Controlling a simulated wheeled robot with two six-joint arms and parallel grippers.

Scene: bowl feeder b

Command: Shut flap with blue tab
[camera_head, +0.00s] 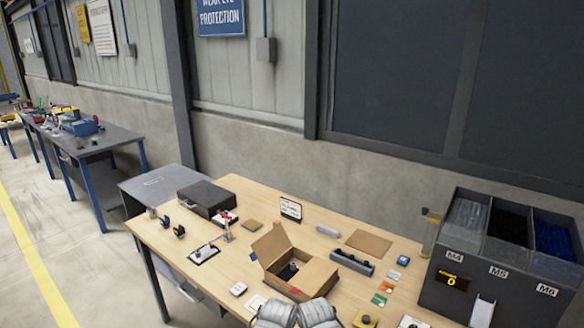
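An open cardboard box (313,276) stands on the wooden table near its front edge. One flap (270,243) stands up at the box's back left. A small blue tab (253,257) shows at the box's left edge; which flap bears it is hard to tell. A red tab (294,291) shows at the front. A dark item lies inside the box. My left gripper (276,312) and my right gripper (318,312) seem to be the grey shapes side by side at the bottom, just in front of the box. Their fingertips cannot be made out.
A grey block with slots (352,263) and a brown mat (369,243) lie to the right of the box. Several cards and a blue gadget (403,260) lie farther right. A large bin feeder (455,287) stands at the right end. A black case (207,197) sits at the back left.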

